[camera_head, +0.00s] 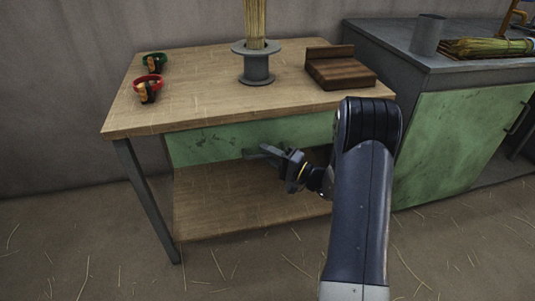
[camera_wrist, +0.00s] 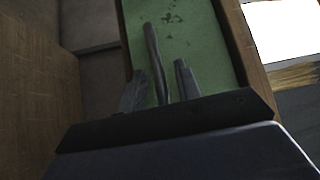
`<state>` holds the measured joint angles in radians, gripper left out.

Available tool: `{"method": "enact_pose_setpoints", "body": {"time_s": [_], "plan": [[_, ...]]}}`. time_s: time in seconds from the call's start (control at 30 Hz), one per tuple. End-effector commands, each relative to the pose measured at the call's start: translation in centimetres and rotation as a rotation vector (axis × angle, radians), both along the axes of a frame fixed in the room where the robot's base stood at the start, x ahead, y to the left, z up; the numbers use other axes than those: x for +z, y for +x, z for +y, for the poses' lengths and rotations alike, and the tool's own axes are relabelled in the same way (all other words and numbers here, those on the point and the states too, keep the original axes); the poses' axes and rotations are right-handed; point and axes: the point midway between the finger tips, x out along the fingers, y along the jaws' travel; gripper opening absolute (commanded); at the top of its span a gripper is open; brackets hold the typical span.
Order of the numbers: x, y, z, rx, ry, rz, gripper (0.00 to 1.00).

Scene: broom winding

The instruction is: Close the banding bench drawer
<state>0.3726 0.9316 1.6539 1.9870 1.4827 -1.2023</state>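The banding bench (camera_head: 200,110) has a wooden top and a green drawer front (camera_head: 205,145) under it. The drawer front looks flush or nearly flush with the bench; the tabletop and my arm make any small gap hard to judge. In the wrist view the green drawer front (camera_wrist: 185,35) carries a grey bar handle (camera_wrist: 152,50). My gripper (camera_head: 268,153) is at the drawer front in the head view. In the wrist view my gripper's fingers (camera_wrist: 160,88) are apart, one on each side of the handle, with a visible gap at the right finger. Contact on the left is unclear.
A spool stand (camera_head: 256,66) with bristles, a brown wooden block (camera_head: 340,68), and red (camera_head: 148,88) and green (camera_head: 154,62) banded items stand on the bench. A lower shelf (camera_head: 225,205) lies below the drawer. A green cabinet (camera_head: 455,140) stands at right.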

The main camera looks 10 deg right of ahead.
Motion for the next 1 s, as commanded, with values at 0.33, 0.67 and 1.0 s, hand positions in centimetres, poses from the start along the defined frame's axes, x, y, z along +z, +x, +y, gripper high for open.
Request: {"method": "enact_pose_setpoints", "body": {"time_s": [0.33,0.67,1.0], "plan": [[-0.7,-4.1,-4.4,-0.006,0.002,0.004,0.32],[-1.4,-7.0,-7.3,-0.003,0.0,0.001,0.32],[-1.5,-7.3,-7.5,-0.001,0.0,0.0,0.32]]}}
